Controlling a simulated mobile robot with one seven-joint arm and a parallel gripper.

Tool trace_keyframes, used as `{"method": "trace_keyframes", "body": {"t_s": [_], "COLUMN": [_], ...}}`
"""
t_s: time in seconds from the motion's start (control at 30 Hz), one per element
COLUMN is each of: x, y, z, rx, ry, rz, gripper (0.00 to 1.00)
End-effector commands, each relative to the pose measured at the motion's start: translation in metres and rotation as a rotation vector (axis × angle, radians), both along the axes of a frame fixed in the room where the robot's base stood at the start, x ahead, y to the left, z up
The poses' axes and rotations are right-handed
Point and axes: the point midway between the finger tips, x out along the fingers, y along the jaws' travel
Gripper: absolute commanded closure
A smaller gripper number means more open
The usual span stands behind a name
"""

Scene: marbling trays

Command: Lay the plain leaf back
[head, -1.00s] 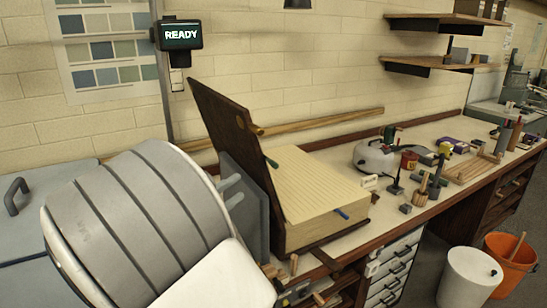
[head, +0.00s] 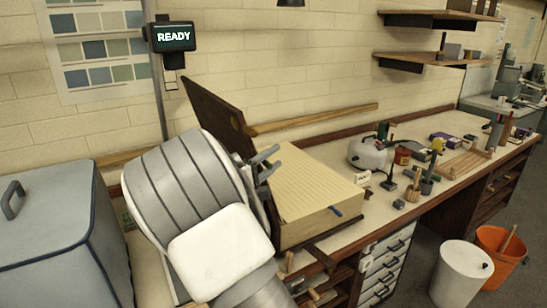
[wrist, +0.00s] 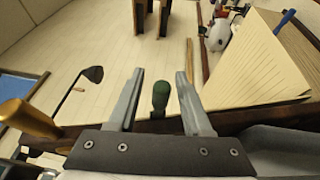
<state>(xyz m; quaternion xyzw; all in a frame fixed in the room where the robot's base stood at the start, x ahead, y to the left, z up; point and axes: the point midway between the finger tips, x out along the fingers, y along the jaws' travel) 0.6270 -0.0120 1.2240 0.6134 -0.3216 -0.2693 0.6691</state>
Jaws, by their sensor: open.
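A dark wooden leaf (head: 212,108) stands tilted up at the left side of a thick block of cream lined paper (head: 310,182). In the wrist view a green knob (wrist: 160,97) stands between the fingers of my gripper (wrist: 160,75), with a gap on both sides. A golden knob (wrist: 25,115) shows at the left there. In the head view my gripper (head: 270,163) is at the leaf's near edge, open and empty, and hides the green knob. I cannot tell which leaf is the plain one.
A blue peg (head: 336,211) sticks out of the block's front. A white kettle-like pot (head: 367,154) and several small tools stand to the right on the bench. A white bin (head: 462,272) and an orange bucket (head: 500,255) stand on the floor. A grey-blue case (head: 55,235) fills the left.

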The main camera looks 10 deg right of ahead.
Motion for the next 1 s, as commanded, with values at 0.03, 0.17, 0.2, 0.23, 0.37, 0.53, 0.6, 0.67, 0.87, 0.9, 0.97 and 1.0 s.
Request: {"method": "trace_keyframes", "body": {"t_s": [0.03,0.17,0.2,0.23,0.37,0.53,0.6,0.67,0.87,0.9,0.97,1.0], "x": [0.0015,0.0026,0.0027,0.0026,0.0025,0.0023,0.0023,0.0023,0.0022,0.0022,0.0022,0.0022], "y": [-0.0018,-0.0032,-0.0033,-0.0032,-0.003,-0.003,-0.0029,-0.0029,-0.0029,-0.0029,-0.0029,-0.0029], "z": [0.0005,0.0003,0.0002,0.0002,0.0002,0.0001,0.0002,0.0002,0.0002,0.0002,0.0002,0.0002], "rx": [-0.001,-0.001,-0.001,-0.001,-0.001,-0.001,-0.001,-0.001,-0.001,-0.001,-0.001,-0.001], "ry": [-0.001,0.001,0.001,0.001,0.001,0.001,0.001,0.001,0.001,0.001,0.001,0.001], "rz": [0.0,0.0,0.0,0.0,0.0,0.0,0.0,0.0,0.0,0.0,0.0,0.0], "gripper": [0.5,0.5,0.5,0.5,0.58,0.88,1.0,1.0,1.0,1.0,1.0,1.0]}}
